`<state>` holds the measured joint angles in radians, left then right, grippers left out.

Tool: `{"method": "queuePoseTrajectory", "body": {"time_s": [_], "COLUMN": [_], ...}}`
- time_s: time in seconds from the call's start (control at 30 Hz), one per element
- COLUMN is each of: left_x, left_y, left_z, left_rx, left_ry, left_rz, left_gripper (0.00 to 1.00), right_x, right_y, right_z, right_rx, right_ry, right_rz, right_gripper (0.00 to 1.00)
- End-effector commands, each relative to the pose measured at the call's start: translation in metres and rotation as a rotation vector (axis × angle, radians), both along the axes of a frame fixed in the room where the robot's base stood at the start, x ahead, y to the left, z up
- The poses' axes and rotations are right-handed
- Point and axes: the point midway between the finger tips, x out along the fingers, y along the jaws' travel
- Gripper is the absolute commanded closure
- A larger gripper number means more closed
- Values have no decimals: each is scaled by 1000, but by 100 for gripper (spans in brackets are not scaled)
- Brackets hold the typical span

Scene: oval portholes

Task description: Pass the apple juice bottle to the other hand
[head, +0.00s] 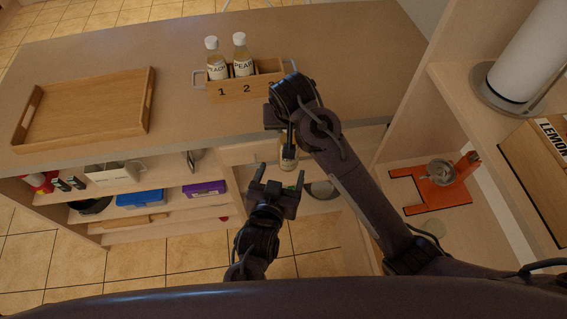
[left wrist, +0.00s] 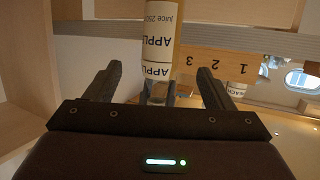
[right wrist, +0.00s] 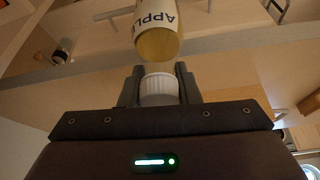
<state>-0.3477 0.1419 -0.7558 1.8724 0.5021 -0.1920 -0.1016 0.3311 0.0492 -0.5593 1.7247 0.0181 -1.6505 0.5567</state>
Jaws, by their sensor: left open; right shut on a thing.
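The apple juice bottle (head: 288,160) has a white label and a white cap. My right gripper (head: 287,138) is shut on the cap, which shows between its fingers in the right wrist view (right wrist: 158,88); the bottle hangs below it in the head view. My left gripper (head: 277,187) is open and empty, just nearer to me than the bottle. In the left wrist view the labelled bottle (left wrist: 159,45) lies ahead between the spread fingers, apart from them as far as I can tell.
A wooden caddy (head: 232,92) numbered 1, 2, 3 holds a peach and a pear bottle, slot 3 hidden in part. A wooden tray (head: 85,110) lies on the counter at left. Shelves with boxes sit below. An orange stand (head: 434,188) is at right.

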Motion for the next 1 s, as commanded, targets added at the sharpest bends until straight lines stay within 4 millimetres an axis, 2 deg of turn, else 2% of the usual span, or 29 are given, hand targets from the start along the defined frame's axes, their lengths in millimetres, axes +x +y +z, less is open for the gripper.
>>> {"method": "queuePoseTrajectory", "body": {"time_s": [0.4, 0.6, 0.8, 1.0], "left_x": [68, 94, 105, 106], "left_y": [-20, -27, -30, -30], "left_z": [-21, -30, -34, -34], "left_rx": [2, 1, 0, 0], "left_ry": [-2, 0, 1, 1], "left_rz": [0, 1, 0, 0], "left_gripper": [24, 24, 24, 24], "right_x": [0, 0, 0, 0], "right_y": [0, 0, 0, 0], "right_z": [1, 1, 1, 1], "right_rx": [1, 1, 1, 1], "right_ry": [-3, -3, -3, -3], "right_rz": [0, 0, 0, 0], "right_gripper": [100, 100, 100, 100]}}
